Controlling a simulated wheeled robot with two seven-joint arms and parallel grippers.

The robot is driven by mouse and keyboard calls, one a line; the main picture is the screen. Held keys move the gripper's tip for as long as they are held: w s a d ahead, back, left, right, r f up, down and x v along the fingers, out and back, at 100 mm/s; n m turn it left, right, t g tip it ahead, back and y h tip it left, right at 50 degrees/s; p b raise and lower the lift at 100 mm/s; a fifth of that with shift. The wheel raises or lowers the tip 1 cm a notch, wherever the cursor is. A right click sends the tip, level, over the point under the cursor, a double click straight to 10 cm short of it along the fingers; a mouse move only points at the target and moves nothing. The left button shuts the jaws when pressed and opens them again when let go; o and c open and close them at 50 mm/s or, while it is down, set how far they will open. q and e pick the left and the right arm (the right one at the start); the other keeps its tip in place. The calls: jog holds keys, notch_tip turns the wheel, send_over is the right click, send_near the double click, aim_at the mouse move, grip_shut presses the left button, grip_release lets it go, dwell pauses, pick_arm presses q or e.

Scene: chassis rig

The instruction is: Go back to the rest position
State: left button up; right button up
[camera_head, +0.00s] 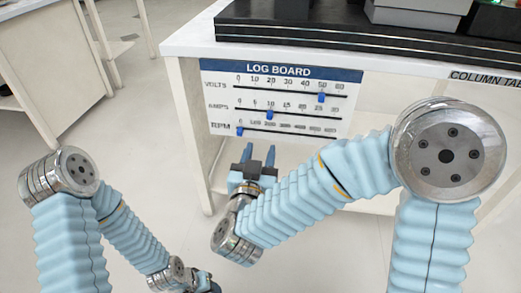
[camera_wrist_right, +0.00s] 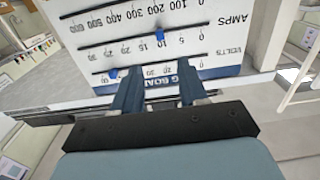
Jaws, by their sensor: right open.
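My right gripper (camera_head: 259,154) is open and empty in the head view, its two blue fingers apart just below the log board (camera_head: 352,122). In the right wrist view the open fingers (camera_wrist_right: 160,90) reach toward the board (camera_wrist_right: 235,45), which appears upside down; I cannot tell whether they touch it. My left arm reaches down to the bottom edge of the head view. Only a small part of the left gripper (camera_head: 207,284) shows there, and its fingers are hidden or cut off.
The board has blue sliders: volts (camera_head: 321,97) near 50, amps (camera_head: 270,115) near 10, RPM (camera_head: 239,132) at the left end. It fronts a white bench (camera_head: 190,42) carrying a black platform (camera_head: 290,32). Another white table (camera_head: 45,60) stands at left. Floor between is clear.

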jog(key=d+f+n+g+y+p, duration=0.25)
jog(key=f+g+y+p, duration=0.55)
jog(key=f, duration=1.2)
jog(key=s+d+f+g+p, duration=0.2)
jog(key=s+f+g, duration=0.2)
jog(key=s, duration=0.3)
jog(key=s+d+f+m+g+p, duration=0.1)
jog(key=s+f+g, duration=0.3)
jog(key=s, duration=0.4)
jog(key=shift+d+f+g+y+p, duration=0.3)
jog(key=shift+d+f+y+p, duration=0.15)
jog(key=shift+d+f, duration=0.35)
